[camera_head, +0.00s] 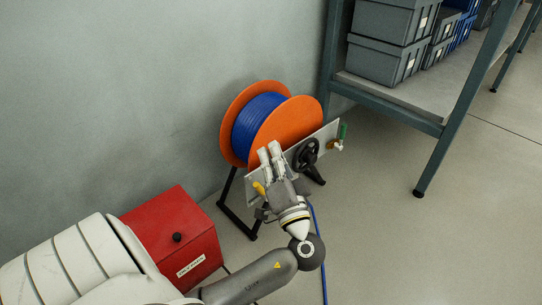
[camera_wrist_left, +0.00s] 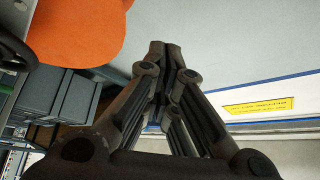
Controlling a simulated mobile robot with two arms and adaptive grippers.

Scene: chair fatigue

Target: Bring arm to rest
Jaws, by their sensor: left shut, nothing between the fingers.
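My left gripper (camera_head: 269,153) is in front of the hose reel in the head view, its fingers pointing up and away. In the left wrist view its fingertips (camera_wrist_left: 165,50) are together and hold nothing. My left arm (camera_head: 250,281) reaches in from the lower left, bent at a dark round joint below the gripper. The gripper overlaps the reel's panel in the picture; whether it touches the panel I cannot tell. My right gripper is not in view.
The orange reel (camera_head: 291,123) with blue hose stands on a black frame by the wall. A black handwheel (camera_head: 306,153) is close right of the gripper. A red box (camera_head: 170,236) stands left. A shelf with grey bins (camera_head: 383,60) is upper right. Floor at right is clear.

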